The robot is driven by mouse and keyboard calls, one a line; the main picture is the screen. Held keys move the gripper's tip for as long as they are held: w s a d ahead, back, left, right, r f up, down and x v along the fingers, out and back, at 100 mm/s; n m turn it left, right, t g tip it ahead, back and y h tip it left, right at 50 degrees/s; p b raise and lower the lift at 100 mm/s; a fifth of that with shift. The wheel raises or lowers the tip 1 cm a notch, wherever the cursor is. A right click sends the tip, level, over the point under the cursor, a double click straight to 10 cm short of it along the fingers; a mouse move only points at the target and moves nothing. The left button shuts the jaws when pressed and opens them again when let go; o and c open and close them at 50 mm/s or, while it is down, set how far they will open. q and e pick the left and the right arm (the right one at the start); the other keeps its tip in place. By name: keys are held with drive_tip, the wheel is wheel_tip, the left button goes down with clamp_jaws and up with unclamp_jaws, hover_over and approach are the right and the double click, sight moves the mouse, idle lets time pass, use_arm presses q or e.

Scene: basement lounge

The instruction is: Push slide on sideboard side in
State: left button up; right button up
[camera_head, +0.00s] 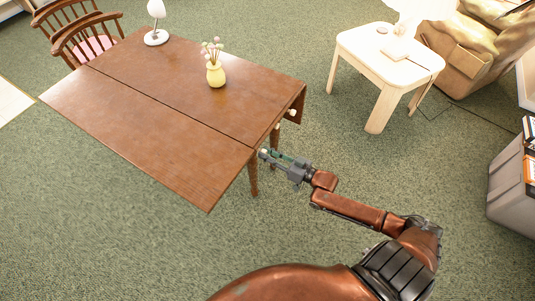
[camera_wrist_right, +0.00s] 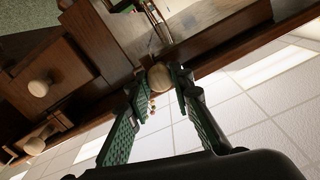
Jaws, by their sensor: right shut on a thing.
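The sideboard is a brown wooden drop-leaf table (camera_head: 150,85) in the head view, with its near leaf (camera_head: 130,130) raised level. My right gripper (camera_head: 268,154), with green fingers, reaches the table's right end near the corner by the near leaf. In the right wrist view the gripper (camera_wrist_right: 158,84) is shut on a round pale wooden knob (camera_wrist_right: 159,76), one finger on each side. The knob sits against dark wood under the table; I take it as the slide's knob. The slide's bar cannot be told apart clearly. My left gripper is not in view.
Two more pale knobs (camera_head: 277,126) (camera_head: 292,113) sit on the table's right end. A yellow vase (camera_head: 216,75) and a white lamp (camera_head: 156,37) stand on top. A pale side table (camera_head: 380,52) and a grey bin (camera_head: 510,185) stand right. Green carpet lies open between.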

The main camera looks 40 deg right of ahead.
clamp_jaws()
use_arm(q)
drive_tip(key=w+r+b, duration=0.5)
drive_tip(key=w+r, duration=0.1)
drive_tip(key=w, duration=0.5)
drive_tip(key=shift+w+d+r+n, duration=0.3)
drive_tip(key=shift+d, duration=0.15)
use_arm(e)
drive_tip(key=w+d, duration=0.3)
drive_tip(key=d, duration=0.4)
drive_tip(key=w+d, duration=0.3)
drive_tip(key=d, duration=0.4)
drive_tip(key=shift+d, duration=0.2)
drive_tip(key=shift+r, duration=0.15)
drive_tip(key=o, duration=0.7)
unclamp_jaws()
drive_tip(key=shift+d, duration=0.1)
drive_tip(key=shift+o, duration=1.1)
